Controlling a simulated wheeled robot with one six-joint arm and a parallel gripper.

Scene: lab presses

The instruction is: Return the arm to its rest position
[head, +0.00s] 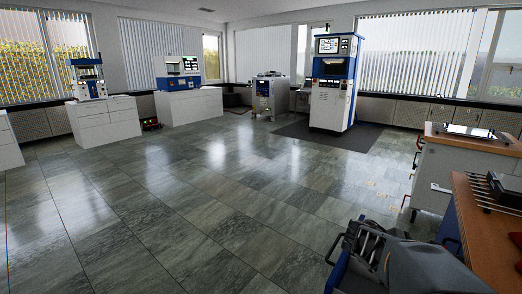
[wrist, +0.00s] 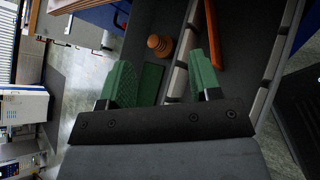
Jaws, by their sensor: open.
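My gripper (wrist: 159,60) shows in the wrist view with its two green fingers wide apart and nothing between them. Behind the gap are a dark surface, a green strip (wrist: 151,84) and a small orange-brown knob-like piece (wrist: 160,45). I cannot tell how far these are from the fingertips. In the head view the gripper cannot be made out; grey and dark parts at the lower right seem to be my own arm, folded low near the body.
A wooden-topped bench (head: 482,235) is close at the right edge, with a white cabinet (head: 440,180) behind it. A tall blue-and-white press (head: 333,85) stands on a dark mat at the back. White counters (head: 105,120) line the left.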

